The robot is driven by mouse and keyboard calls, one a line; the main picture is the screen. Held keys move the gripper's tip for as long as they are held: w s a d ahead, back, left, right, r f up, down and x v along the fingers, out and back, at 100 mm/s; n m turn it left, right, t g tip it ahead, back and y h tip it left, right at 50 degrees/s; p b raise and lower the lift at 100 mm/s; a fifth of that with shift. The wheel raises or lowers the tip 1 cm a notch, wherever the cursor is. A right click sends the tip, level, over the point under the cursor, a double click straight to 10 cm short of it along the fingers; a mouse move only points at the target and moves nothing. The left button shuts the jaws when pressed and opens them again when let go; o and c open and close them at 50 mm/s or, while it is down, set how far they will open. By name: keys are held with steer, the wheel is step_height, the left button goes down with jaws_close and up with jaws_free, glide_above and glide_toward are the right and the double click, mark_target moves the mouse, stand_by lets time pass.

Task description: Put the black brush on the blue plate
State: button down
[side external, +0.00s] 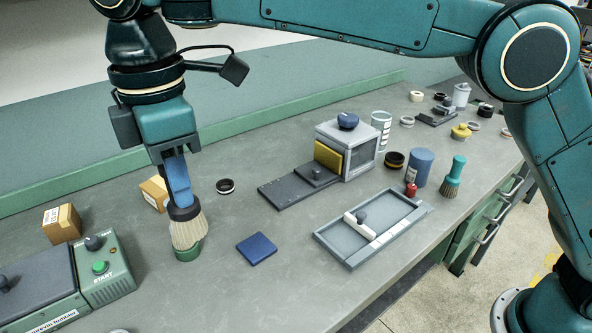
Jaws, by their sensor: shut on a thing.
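My gripper (177,190) points down at the left of the bench and is shut on the black brush (186,212). The brush hangs upright with its black collar and pale bristles below the fingers. Its upper part is hidden by the gripper. The bristle ends are at a small green round holder (188,252); I cannot tell whether they are inside it or just above it. The blue plate (256,249), a small dark-blue square, lies flat and empty on the bench to the right of the brush.
A green START box (105,272) stands at the left, near two cardboard boxes (62,223). A grey tray (352,254) lies right of the plate. A grey machine (348,147), a teal brush (454,175) and several jars stand farther back. Bench between brush and plate is clear.

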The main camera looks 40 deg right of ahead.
steer(key=w+d+r+m, duration=0.1)
steer(key=w+d, duration=0.3)
steer(key=d, duration=0.3)
steer(key=w+d+m, duration=0.1)
steer(key=w+d, duration=0.3)
steer(key=d, duration=0.2)
steer(key=f, duration=2)
steer(key=shift+s, duration=0.2)
steer(key=shift+f, duration=0.1)
steer(key=c, duration=1.2)
jaws_free()
step_height(320, 180, up, 12)
steer(key=shift+r, duration=0.15)
steer(key=shift+d, duration=0.1)
